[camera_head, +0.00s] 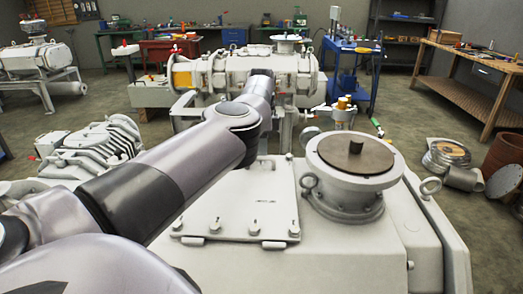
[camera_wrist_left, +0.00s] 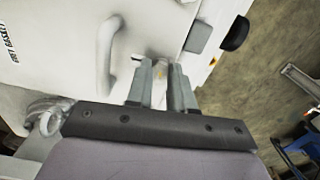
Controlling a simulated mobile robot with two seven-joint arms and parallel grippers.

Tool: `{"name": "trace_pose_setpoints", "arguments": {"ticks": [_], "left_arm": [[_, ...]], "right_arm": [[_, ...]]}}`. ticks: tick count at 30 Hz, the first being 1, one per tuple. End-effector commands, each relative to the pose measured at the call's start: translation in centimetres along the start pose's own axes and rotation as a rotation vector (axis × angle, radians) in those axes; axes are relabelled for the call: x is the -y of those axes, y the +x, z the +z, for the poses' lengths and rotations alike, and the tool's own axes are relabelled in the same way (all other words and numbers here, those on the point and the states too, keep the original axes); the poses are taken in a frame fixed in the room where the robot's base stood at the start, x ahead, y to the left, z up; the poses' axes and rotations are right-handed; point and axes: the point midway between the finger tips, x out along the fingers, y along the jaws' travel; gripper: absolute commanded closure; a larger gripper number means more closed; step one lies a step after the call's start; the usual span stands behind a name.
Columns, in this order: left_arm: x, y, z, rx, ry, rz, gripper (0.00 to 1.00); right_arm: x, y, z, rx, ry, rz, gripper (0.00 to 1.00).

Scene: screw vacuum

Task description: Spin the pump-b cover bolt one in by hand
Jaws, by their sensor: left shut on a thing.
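My left gripper (camera_wrist_left: 162,78) shows in the left wrist view, its two grey fingers reaching to a pale housing (camera_wrist_left: 70,20). The fingers are shut on a small bolt at their tips; the bolt is mostly hidden, and I cannot tell how deep it sits. In the head view my left arm reaches over the near pump (camera_head: 400,250), and its fingers are hidden. A flat cover plate (camera_head: 240,205) with small bolts lies on this pump. I cannot tell which machine is pump-b. My right gripper is not in view.
A round flange (camera_head: 352,160) and lifting eyes stand on the near pump. Another pump (camera_head: 300,75) stands behind it. A curved handle (camera_wrist_left: 107,60) and a dark knob (camera_wrist_left: 235,33) are near my left fingers. Open floor (camera_wrist_left: 265,75) lies to the right.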

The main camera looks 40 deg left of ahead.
Motion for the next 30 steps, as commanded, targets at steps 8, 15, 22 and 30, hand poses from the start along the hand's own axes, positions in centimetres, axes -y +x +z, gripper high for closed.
{"name": "trace_pose_setpoints", "arguments": {"ticks": [8, 15, 22, 30], "left_arm": [[0.02, -0.1, -0.01, -0.001, 0.261, -0.001, 1.0], [0.04, -0.14, 0.02, 0.0, 0.488, -0.002, 1.0], [0.03, -0.18, -0.01, -0.002, 0.707, -0.002, 1.0], [0.05, -0.22, 0.02, 0.0, 0.963, -0.003, 1.0]], "right_arm": [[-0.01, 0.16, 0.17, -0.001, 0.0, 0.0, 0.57], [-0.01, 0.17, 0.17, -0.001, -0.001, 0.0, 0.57], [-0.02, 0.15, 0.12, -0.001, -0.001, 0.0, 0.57], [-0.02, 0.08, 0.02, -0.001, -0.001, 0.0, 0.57]]}}
